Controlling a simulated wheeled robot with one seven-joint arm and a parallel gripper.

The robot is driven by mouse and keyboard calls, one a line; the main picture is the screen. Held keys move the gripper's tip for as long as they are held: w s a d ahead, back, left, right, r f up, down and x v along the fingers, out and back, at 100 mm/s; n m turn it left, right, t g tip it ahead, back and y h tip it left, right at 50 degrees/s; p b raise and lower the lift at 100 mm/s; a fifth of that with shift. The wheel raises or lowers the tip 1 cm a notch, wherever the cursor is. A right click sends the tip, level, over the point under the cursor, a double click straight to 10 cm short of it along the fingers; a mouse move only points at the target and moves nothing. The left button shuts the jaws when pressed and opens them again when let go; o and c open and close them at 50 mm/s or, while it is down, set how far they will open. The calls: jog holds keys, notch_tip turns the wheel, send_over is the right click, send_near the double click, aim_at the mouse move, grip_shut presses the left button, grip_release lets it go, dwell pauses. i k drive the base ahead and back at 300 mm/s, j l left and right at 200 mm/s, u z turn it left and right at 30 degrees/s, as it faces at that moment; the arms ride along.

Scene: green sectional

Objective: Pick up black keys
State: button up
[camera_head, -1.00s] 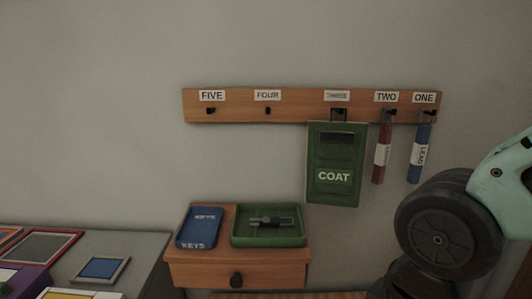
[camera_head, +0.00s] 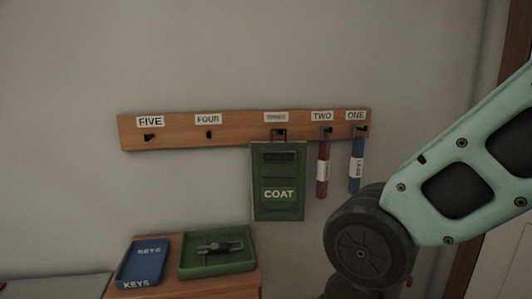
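A small dark object, which looks like the black keys (camera_head: 221,246), lies in a green tray (camera_head: 188,270) on top of a small wooden cabinet (camera_head: 195,285). A blue tray labelled KEYS (camera_head: 143,260) sits to the left of the green tray and looks empty. My arm enters from the right side of the head view, with a large dark wheel-like joint in front of the wall. My gripper is outside the frame, so its fingers and anything in them cannot be seen.
A wooden hook rack (camera_head: 240,137) is on the wall, with labelled hooks. A green COAT panel (camera_head: 278,205), a red strip (camera_head: 322,170) and a blue strip (camera_head: 356,166) hang from it. A grey surface (camera_head: 50,289) is at lower left. A door frame stands at far right.

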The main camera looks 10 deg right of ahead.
aim_at(222, 248)
jog(key=j+u, duration=0.15)
jog(key=j, duration=0.15)
jog(key=i+j+u, duration=0.2)
jog(key=j+u, duration=0.25)
jog(key=i+j+u, duration=0.15)
jog(key=u, duration=0.3)
jog(key=i+l, duration=0.05)
jog(key=i, duration=0.05)
